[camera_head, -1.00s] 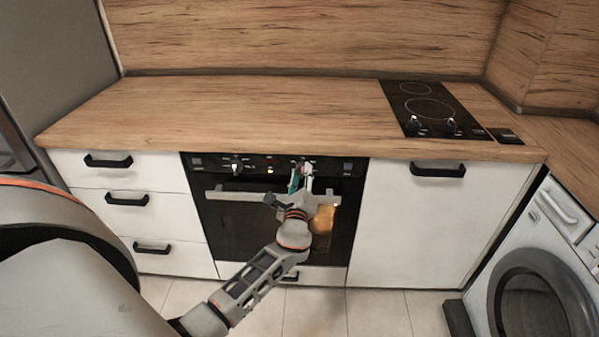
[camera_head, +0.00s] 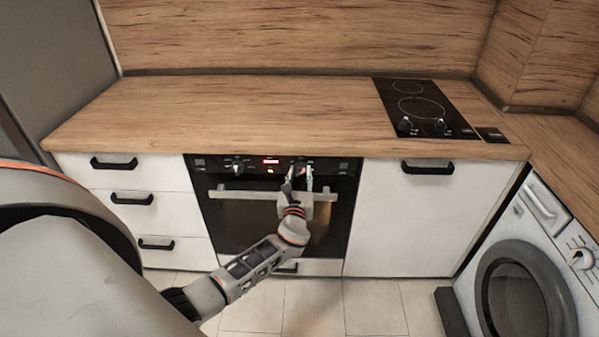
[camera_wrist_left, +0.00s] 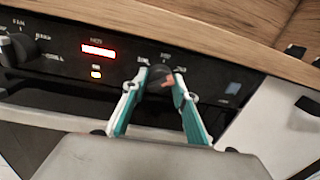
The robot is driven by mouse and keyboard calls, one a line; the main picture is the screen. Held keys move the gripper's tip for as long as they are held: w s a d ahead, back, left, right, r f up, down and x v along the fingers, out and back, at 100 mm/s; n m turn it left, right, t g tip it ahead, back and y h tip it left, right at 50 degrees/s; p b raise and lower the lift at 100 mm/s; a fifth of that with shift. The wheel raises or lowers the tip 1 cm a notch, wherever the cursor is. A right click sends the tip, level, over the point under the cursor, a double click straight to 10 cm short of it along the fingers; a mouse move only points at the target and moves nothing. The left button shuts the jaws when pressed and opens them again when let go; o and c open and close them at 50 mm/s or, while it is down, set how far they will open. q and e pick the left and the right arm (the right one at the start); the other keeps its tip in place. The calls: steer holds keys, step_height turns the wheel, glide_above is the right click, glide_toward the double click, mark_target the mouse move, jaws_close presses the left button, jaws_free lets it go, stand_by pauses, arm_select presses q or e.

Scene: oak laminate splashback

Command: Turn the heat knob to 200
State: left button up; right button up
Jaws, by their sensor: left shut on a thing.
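The oven (camera_head: 232,212) is built in below the counter, with a black control panel along its top. A dark round knob (camera_wrist_left: 157,75) on the right part of the panel sits between the fingertips of my left gripper (camera_wrist_left: 162,82). The gripper's teal and white fingers are shut on this knob. In the head view my left gripper (camera_head: 299,176) reaches the panel and largely hides that knob. A second knob (camera_head: 237,165) is at the panel's left, and it also shows in the wrist view (camera_wrist_left: 18,50). The markings are too small to read for a setting. My right gripper is not in view.
A red display (camera_wrist_left: 98,50) is lit between the knobs, with an amber light (camera_wrist_left: 96,72) below it. The oven handle (camera_head: 240,195) runs just below the panel. The wooden counter (camera_head: 220,110) overhangs above. A hob (camera_head: 420,108) and a washing machine (camera_head: 520,270) are at right.

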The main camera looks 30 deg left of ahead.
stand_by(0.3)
arm_select(q)
steer(key=o, duration=1.1)
steer(key=shift+s, duration=0.1)
steer(key=v, duration=1.2)
